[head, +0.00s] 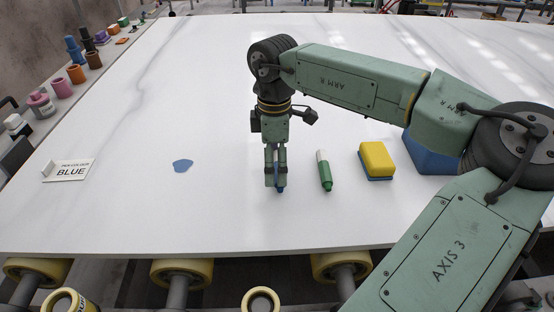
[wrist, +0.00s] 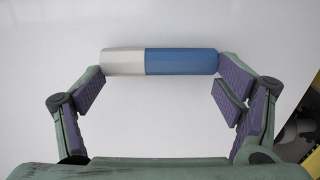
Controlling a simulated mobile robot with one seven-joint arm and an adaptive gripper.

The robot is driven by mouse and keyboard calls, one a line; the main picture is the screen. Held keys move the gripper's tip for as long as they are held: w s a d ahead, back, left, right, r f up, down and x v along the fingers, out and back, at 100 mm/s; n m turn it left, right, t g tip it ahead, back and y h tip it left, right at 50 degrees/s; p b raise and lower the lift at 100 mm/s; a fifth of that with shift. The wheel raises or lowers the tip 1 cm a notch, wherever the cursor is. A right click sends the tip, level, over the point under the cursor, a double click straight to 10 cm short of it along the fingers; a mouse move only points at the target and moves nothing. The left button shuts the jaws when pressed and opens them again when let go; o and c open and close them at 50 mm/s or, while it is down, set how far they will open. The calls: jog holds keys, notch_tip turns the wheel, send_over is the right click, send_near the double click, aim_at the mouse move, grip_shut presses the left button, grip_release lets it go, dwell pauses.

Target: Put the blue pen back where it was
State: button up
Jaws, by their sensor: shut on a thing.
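The blue pen, white at one end and blue at the other, shows in the wrist view (wrist: 180,62). It spans the gap between the fingertips of my gripper (wrist: 160,75), which is shut on it. In the head view my gripper (head: 276,183) points down over the white slab, with a bit of the blue pen (head: 281,187) showing at its fingers. The fingers hide most of the pen there, and I cannot tell whether it touches the slab. A flat blue patch (head: 183,166) lies on the slab to the left of my gripper.
A green and white pen (head: 325,171) lies just right of my gripper. Beyond it are a yellow and blue block (head: 376,160) and a blue box (head: 432,153), partly behind my arm. The slab (head: 170,100) is clear behind the patch.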

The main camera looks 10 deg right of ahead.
aim_at(275, 166)
jog(key=shift+s+a, duration=0.1)
jog(key=shift+f, duration=0.15)
jog(key=o, duration=1.2)
jog(key=shift+c, duration=0.2)
notch_tip(275, 166, up, 12)
jog(key=p, duration=0.6)
jog(key=shift+r, duration=0.25)
